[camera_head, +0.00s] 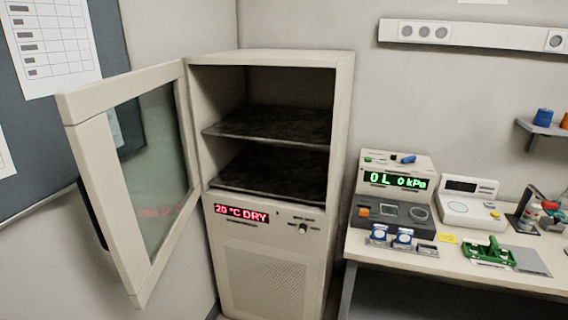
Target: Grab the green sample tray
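The green sample tray (488,252) sits on the right-hand table, toward its front. It is a small green piece with a raised part, and its fine detail is too small to tell. It lies next to a flat grey plate (530,261). Neither of my grippers shows in the head view.
A drying cabinet (275,255) stands at the centre with its glass door (130,200) swung open to the left and its dark shelves bare. On the table (455,276) are a pressure device (395,190), blue-and-white containers (403,237), a white instrument (468,203) and a microscope-like item (525,208).

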